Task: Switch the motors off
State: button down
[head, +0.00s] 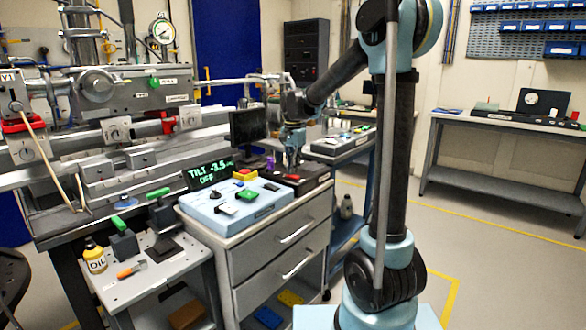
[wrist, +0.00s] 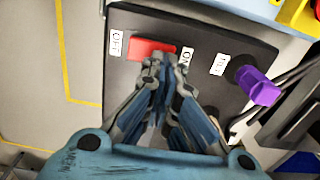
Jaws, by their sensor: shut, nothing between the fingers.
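The black control box (wrist: 215,28) fills the middle of the wrist view. Its red rocker switch (wrist: 146,47) lies between an OFF label (wrist: 117,43) and an ON label (wrist: 187,56). My gripper (wrist: 164,62) is shut and empty, with its tips over the ON-side part of the switch; I cannot tell whether they touch it. In the head view, my gripper (head: 292,166) points down at the black box (head: 312,179) on the drawer cabinet. The black display (head: 209,173) shows green text reading "TILT -3.5" and "OFF".
A purple knob (wrist: 258,86) labelled TILT stands on the box. A light blue panel (head: 232,212) with several controls lies beside it on the cabinet (head: 285,235). A dark monitor (head: 248,126) stands behind. Clear floor (head: 480,240) lies at the right.

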jog(key=shift+a+f, duration=0.1)
jog(key=shift+f, duration=0.2)
jog(key=shift+s+d+r, duration=0.3)
jog(key=shift+s+d, duration=0.1)
jog(key=shift+d, duration=0.2)
dwell(0.3)
notch_tip(320, 180, up, 14)
jog(key=w+a, duration=0.2)
jog(key=shift+a+f, duration=0.15)
jog(key=shift+f, duration=0.05)
jog(key=shift+s, duration=0.1)
dwell(0.4)
